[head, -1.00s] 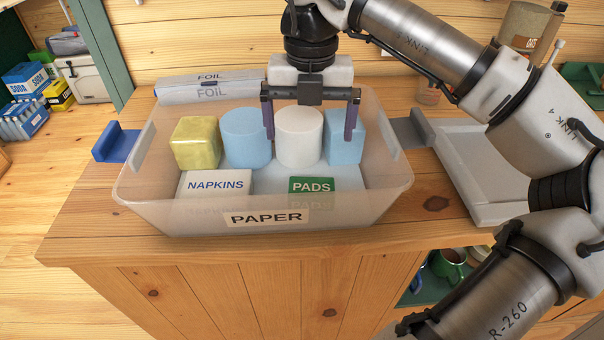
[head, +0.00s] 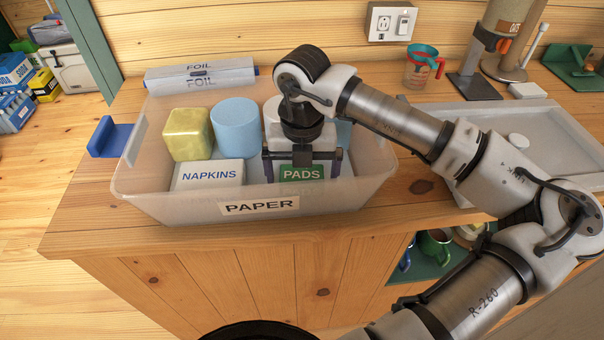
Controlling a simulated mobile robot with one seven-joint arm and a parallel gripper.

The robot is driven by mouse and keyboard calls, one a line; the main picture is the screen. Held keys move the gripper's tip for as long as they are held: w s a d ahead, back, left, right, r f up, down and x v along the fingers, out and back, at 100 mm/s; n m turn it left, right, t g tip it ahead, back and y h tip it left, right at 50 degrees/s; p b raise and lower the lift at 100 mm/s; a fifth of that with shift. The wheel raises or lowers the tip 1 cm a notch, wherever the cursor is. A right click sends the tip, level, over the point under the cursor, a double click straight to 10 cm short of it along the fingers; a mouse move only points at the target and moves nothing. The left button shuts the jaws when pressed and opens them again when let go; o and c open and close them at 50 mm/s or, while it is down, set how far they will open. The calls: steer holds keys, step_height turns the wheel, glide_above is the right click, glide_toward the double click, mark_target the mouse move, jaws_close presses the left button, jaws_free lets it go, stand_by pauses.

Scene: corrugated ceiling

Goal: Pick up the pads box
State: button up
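The pads box (head: 301,174) shows its green front with white "PADS" lettering. It sits in the front right part of a translucent bin labelled "PAPER" (head: 150,205). My gripper (head: 303,176) points down into the bin over the pads box. Its fingers are apart, one to the left and one to the right of the green front. I see no clear contact between the fingers and the box. The gripper body and wrist hide the top of the box.
The napkins box (head: 209,175) is left of the pads box. Behind are a gold block (head: 188,134), a blue cylinder (head: 237,127) and a partly hidden white cylinder (head: 271,117). A foil box (head: 201,74) lies behind the bin. A grey tray (head: 450,105) is to the right.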

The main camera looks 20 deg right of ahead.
steer(key=shift+f, duration=0.45)
steer(key=shift+c, duration=0.3)
steer(key=c, duration=0.9)
steer(key=shift+r, duration=0.1)
steer(key=shift+c, duration=0.2)
